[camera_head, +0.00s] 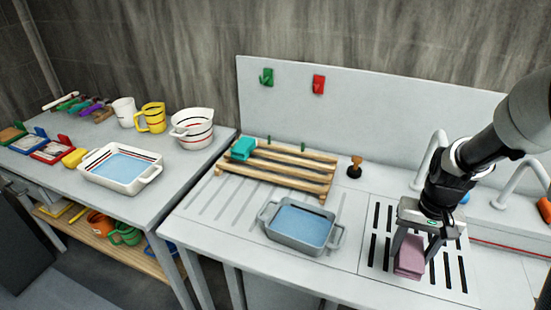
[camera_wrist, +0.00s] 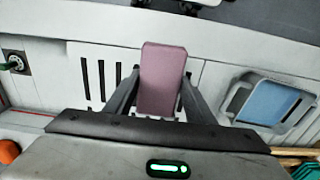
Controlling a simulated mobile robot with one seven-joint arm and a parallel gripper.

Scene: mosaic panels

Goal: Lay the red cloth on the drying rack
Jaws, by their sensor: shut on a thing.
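My gripper (camera_head: 411,262) is at the right of the counter, above the slotted drain area, pointing down. It is shut on a folded mauve-pink cloth (camera_head: 408,250), which looks like a small block rather than clear red. In the wrist view the cloth (camera_wrist: 162,75) stands between the two fingers, its far end reaching beyond them. The wooden drying rack (camera_head: 272,178) stands on the counter left of the gripper, against the back panel. A teal cloth (camera_head: 242,148) lies on the rack's left end; the slats to its right look bare.
A grey tub of blue water (camera_head: 290,240) sits between rack and gripper. A dark stopper with an orange top (camera_head: 355,167) stands right of the rack. Green (camera_head: 267,77) and red (camera_head: 318,84) hooks are on the back panel. A tap (camera_head: 431,155) rises behind my arm.

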